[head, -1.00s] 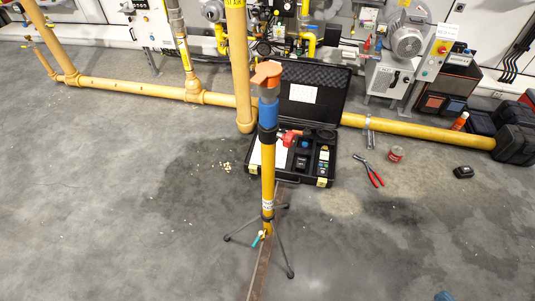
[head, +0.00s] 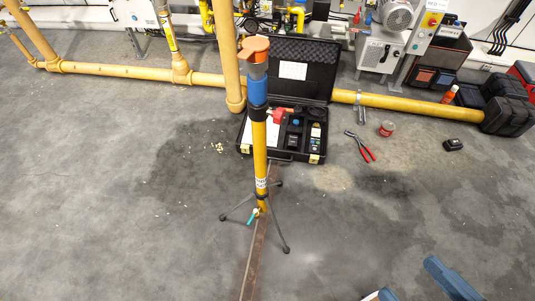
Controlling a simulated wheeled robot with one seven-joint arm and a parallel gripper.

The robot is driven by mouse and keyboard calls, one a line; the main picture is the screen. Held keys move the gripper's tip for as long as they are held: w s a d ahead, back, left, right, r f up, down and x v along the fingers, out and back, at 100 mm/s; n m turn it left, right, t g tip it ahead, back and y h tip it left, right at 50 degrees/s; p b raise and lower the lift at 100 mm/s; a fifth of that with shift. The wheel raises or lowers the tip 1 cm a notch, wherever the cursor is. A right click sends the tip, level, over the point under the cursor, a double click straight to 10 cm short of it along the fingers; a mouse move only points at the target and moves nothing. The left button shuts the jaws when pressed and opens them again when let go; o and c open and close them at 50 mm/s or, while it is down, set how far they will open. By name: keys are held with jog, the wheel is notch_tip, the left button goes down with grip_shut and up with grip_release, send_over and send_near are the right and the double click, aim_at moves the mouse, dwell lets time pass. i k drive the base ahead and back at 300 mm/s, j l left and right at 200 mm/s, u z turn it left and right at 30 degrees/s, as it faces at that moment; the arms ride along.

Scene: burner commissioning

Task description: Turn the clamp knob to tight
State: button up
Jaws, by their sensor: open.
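A yellow pole (head: 260,155) stands upright on a small grey tripod in the middle of the head view. It has an orange top (head: 255,49), a blue section (head: 258,91) and a black collar (head: 257,112). A red knob-like part (head: 277,117) shows just right of the collar; I cannot tell for certain that it is the clamp knob or whether it joins the collar. A teal lever (head: 252,217) sits low on the pole. My gripper (head: 408,277) is open at the bottom right edge, its blue fingers apart and well away from the pole. Most of it is out of frame.
An open black case (head: 312,152) lies behind the pole. Red-handled pliers (head: 361,147), a can (head: 386,128) and a small black box (head: 453,145) lie on the floor to the right. A yellow pipe (head: 120,75) crosses behind. Floor between gripper and pole is clear.

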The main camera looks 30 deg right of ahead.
aim_at(279, 116)
jog(key=l, duration=1.55)
jog(key=u, duration=0.05)
